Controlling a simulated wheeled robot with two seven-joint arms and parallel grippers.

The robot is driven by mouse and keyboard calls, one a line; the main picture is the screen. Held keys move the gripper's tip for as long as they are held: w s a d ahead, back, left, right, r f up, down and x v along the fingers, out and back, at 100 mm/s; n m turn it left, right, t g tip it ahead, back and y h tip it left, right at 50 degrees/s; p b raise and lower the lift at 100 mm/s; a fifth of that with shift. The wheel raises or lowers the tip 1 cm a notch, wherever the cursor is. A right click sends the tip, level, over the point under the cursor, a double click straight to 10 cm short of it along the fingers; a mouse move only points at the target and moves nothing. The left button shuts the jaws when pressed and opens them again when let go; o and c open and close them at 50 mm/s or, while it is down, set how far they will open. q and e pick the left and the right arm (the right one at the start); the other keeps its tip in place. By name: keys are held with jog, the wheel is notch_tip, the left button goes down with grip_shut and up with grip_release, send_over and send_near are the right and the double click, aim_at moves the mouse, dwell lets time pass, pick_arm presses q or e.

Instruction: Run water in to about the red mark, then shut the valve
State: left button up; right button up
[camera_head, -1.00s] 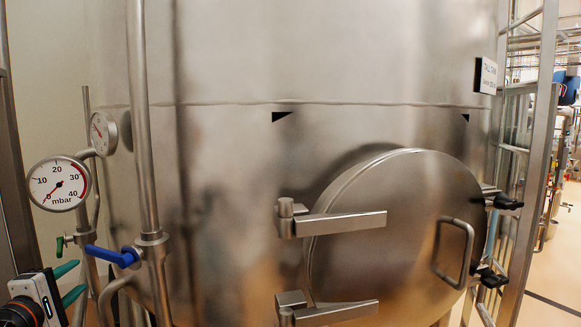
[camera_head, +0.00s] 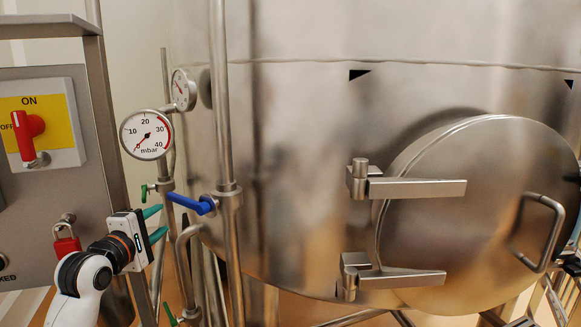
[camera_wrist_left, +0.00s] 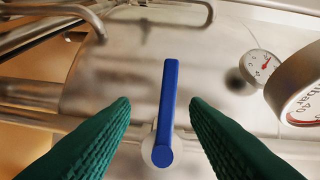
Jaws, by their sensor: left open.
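A blue valve lever (camera_head: 190,204) sits on the upright pipe left of the steel tank (camera_head: 300,200). It slants up to the left from its pivot. My left gripper (camera_head: 161,221) is open just left of the lever, its teal fingers pointing toward it. In the left wrist view the lever (camera_wrist_left: 168,110) stands between the two open fingers (camera_wrist_left: 160,103), with gaps on both sides. A round mbar gauge (camera_head: 146,134) has a red arc on its right side; its needle points to the lower left, near 0. No water is visible. My right gripper is not in view.
A second gauge (camera_head: 183,90) is behind the first. A small green handle (camera_head: 145,191) is close to my left fingers. A panel with a red switch (camera_head: 26,135) and a red padlock (camera_head: 66,244) stands at left. The tank's round door (camera_head: 470,210) is at right.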

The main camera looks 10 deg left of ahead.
aim_at(176, 201)
pick_arm(q)
jog(key=s+a+f+m+t+y, duration=0.2)
jog(key=a+m+y, duration=0.2)
jog(key=m+y, duration=0.3)
jog(key=d+r+m+t+h+b, duration=0.15)
jog(key=r+m+h, duration=0.4)
jog(key=m, duration=0.65)
jog(key=d+r+m+t+h, duration=0.2)
jog(key=r+m+t+h, duration=0.3)
jog(key=m, duration=0.6)
jog(key=w+a+f+m+g+h, duration=0.1)
jog(key=w+a+f+m+g, duration=0.2)
jog(key=f+m+g, duration=0.6)
jog(key=shift+m+t, duration=0.35)
jog(key=shift+m, duration=0.25)
jog(key=p+x, duration=0.1)
jog(key=x, duration=0.2)
jog(key=r+p+x, duration=0.1)
jog(key=x, duration=0.3)
jog(key=p+x, duration=0.1)
jog(key=x, duration=0.2)
jog(key=shift+w+d+r, duration=0.1)
jog(key=shift+d+r, duration=0.1)
jog(key=shift+d, duration=0.2)
jog(key=shift+w+d+f, duration=0.1)
jog(key=shift+w+d, duration=0.05)
jog(key=shift+w, duration=0.4)
